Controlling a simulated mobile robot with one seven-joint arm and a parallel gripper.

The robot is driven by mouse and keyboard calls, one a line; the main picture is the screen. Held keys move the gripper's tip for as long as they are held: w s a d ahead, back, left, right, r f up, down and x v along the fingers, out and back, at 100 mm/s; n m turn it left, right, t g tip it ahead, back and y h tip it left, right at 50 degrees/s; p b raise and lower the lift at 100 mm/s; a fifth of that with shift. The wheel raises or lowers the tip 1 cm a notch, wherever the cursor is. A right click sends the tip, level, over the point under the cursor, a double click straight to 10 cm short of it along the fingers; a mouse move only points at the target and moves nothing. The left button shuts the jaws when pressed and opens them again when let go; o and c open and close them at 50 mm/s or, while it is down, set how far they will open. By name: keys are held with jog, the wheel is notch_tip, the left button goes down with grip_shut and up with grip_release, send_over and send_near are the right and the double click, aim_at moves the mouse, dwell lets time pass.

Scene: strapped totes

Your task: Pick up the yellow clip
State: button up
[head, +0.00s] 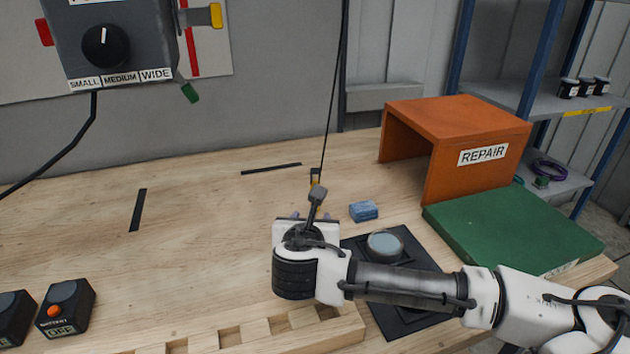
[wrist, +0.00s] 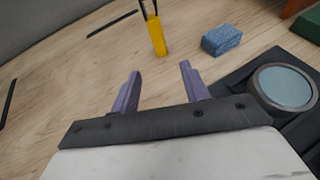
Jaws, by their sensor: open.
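The yellow clip (wrist: 157,35) hangs at the end of a dark cord, upright, ahead of my gripper in the wrist view. In the head view the clip (head: 314,177) is partly hidden behind my wrist. My gripper (wrist: 158,82) is open, with its two purple fingers apart and nothing between them. The clip is beyond the fingertips, roughly in line with the gap, and apart from them. In the head view my gripper (head: 308,215) is mostly hidden by my own wrist.
A blue sponge-like block (head: 364,211) lies right of the clip. A round grey-blue disc (head: 385,246) sits on a black plate. An orange REPAIR box (head: 455,150) and green board (head: 512,230) are at right. A notched wooden strip (head: 255,335) is in front. The bench's left-middle is mostly clear.

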jog(key=x, duration=0.5)
jog(key=shift+w+f, duration=0.15)
jog(key=shift+w, duration=0.05)
jog(key=shift+p+x, duration=1.15)
jog(key=shift+x, duration=1.7)
grip_shut()
